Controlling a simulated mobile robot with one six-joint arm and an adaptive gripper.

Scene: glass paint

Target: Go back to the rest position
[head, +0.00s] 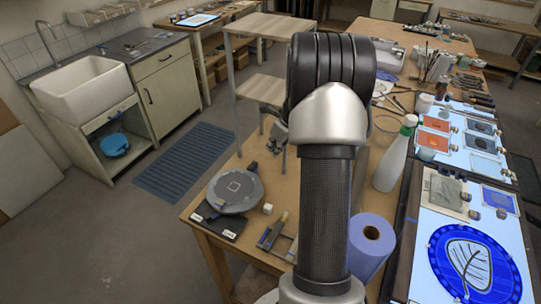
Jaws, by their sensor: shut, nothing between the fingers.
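My arm rises through the middle of the head view and blocks part of the table behind it. My gripper (275,136) shows only in part, peeking out at the left of the arm's upper joint, above the far left part of the wooden table (215,235). It is shut and I see nothing held in it. The rest of it is hidden behind the arm.
Close around the arm are a round grey device (235,190), a blue paper roll (371,246) and a white spray bottle (395,155). A lit panel (450,215) with painted glass lies at right. A wooden shelf stand (262,90) rises behind.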

